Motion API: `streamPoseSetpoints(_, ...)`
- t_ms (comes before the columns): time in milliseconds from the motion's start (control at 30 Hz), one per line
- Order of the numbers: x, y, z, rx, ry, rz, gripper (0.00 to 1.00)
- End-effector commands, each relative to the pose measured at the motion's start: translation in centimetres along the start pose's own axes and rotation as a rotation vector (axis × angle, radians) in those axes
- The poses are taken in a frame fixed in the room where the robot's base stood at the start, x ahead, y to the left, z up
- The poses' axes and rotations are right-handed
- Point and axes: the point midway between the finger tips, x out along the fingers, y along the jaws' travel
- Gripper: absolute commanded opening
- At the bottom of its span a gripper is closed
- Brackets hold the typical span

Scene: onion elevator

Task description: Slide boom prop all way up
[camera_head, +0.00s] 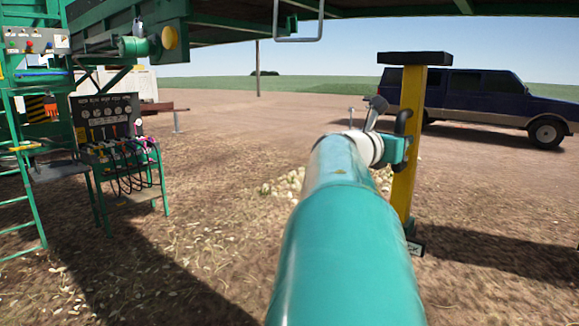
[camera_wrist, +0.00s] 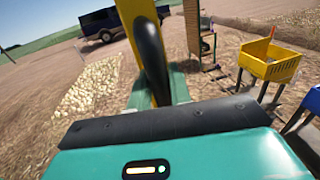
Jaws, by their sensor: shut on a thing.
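The boom prop is a yellow upright post (camera_head: 411,100) with a flat black pad (camera_head: 413,58) on top, standing right of my arm in the head view. Sky shows between the pad and the green structure (camera_head: 400,10) overhead. A curved black handle (camera_head: 403,121) sits at the post's side. My gripper (camera_head: 396,150) is at this handle, shut on it. In the wrist view the handle (camera_wrist: 149,50) rises between the teal fingers in front of the yellow post (camera_wrist: 131,18). The fingertips' contact is partly hidden, and my arm hides part of the post's lower left side.
A gauge and hose stand (camera_head: 105,120) and a green ladder (camera_head: 25,190) are at left. A dark blue truck (camera_head: 480,95) is parked behind the post. A yellow bin (camera_wrist: 268,62) stands at right in the wrist view. Open dirt ground lies between.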

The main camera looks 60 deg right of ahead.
Motion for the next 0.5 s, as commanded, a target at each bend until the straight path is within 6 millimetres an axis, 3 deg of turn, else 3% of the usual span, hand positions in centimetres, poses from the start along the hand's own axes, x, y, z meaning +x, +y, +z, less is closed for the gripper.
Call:
streamPoseSetpoints(33,0.0,0.0,2.2,0.008,-0.010,0.001,0.00)
streamPoseSetpoints(200,0.0,0.0,8.1,0.007,-0.007,0.000,0.00)
streamPoseSetpoints(500,0.0,0.0,15.6,0.002,-0.006,0.000,0.00)
